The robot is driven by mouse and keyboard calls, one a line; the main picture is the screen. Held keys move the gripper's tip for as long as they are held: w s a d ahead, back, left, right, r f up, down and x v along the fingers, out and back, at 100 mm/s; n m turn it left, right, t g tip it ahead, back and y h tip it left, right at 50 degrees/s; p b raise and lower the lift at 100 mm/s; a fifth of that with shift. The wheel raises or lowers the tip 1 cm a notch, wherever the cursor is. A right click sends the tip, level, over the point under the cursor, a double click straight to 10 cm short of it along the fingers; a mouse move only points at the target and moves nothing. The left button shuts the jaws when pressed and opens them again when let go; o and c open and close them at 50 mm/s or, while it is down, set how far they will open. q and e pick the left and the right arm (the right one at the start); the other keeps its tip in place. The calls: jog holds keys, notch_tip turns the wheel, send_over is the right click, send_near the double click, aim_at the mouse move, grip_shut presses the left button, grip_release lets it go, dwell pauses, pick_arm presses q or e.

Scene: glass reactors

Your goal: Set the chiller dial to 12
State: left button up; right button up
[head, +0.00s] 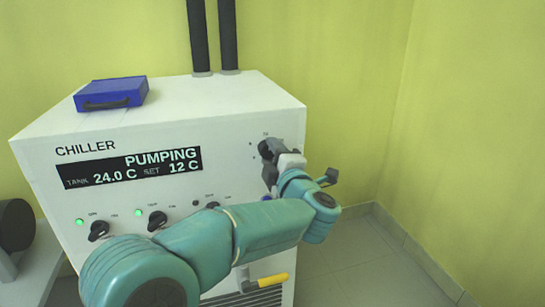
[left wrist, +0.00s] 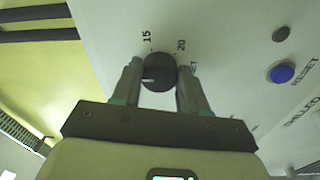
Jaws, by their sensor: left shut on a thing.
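The white chiller (head: 165,125) stands in front of me. Its display (head: 130,167) reads PUMPING, TANK 24.0 C and SET 12 C. The dark round dial (head: 266,149) is at the upper right of its front panel, partly covered by my gripper. My left gripper (head: 272,166) is shut on this dial. In the left wrist view, the two fingers (left wrist: 158,82) sit on either side of the dial (left wrist: 160,66). Marks 15 and 20 show beside it there, and a pale line shows on the knob. My right gripper is not in view.
Black knobs (head: 99,231) with green lights line the lower panel, partly behind my arm. A yellow-handled valve (head: 266,283) is below. A blue case (head: 111,93) lies on top. A blue reset button (left wrist: 281,73) shows in the wrist view. Floor to the right is clear.

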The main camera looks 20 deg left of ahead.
pick_arm(q)
jog(key=o, duration=1.1)
jog(key=shift+c, duration=0.2)
jog(key=p+v, duration=0.2)
jog(key=v, duration=1.4)
jog(key=shift+p, duration=0.4)
jog(key=shift+s+d+f, duration=0.1)
jog(key=shift+d+f, duration=0.05)
